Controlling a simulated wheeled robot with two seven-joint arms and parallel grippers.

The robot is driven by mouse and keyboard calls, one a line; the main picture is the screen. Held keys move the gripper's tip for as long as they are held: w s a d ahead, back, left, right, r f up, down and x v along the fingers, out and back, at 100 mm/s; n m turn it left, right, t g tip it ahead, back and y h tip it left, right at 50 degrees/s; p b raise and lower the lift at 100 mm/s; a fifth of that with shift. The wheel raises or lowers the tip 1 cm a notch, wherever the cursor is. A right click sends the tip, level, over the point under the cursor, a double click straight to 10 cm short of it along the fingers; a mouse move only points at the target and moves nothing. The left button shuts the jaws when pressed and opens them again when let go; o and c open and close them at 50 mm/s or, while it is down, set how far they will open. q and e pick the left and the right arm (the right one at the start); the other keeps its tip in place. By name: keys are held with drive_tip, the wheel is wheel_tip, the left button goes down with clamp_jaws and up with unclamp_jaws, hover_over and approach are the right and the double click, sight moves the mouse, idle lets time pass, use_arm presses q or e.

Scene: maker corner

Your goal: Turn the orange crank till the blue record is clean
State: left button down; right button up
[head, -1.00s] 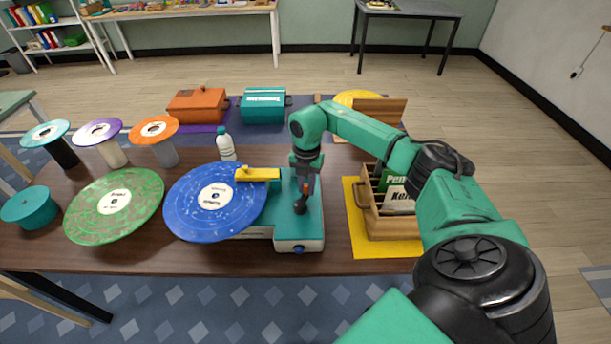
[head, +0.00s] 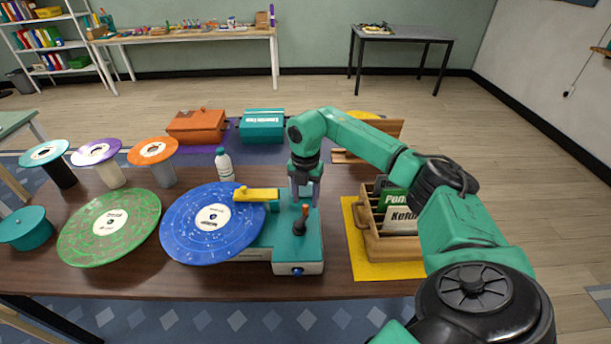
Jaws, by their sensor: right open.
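The blue record (head: 185,232) lies flat at the left of the teal and white cleaning machine (head: 285,247), with pale specks on its surface. A yellow arm (head: 257,195) reaches from the machine over the record's right edge. The orange crank (head: 304,213) stands on the machine's top, with its orange tip upward and a dark lower part. My right gripper (head: 304,194) points down just behind and above the crank, open and empty; it looks apart from the crank. My left gripper is not in view.
A green record (head: 85,232) lies left of the blue one. A white bottle (head: 224,164) stands behind it. A wooden crate (head: 372,230) of record sleeves sits on a yellow mat (head: 375,270) at right. Several disc-topped stands are at the back left.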

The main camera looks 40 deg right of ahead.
wheel_tip(320, 180, up, 11)
drive_tip(key=b, duration=0.1)
drive_tip(key=shift+f, duration=0.15)
idle(0.9)
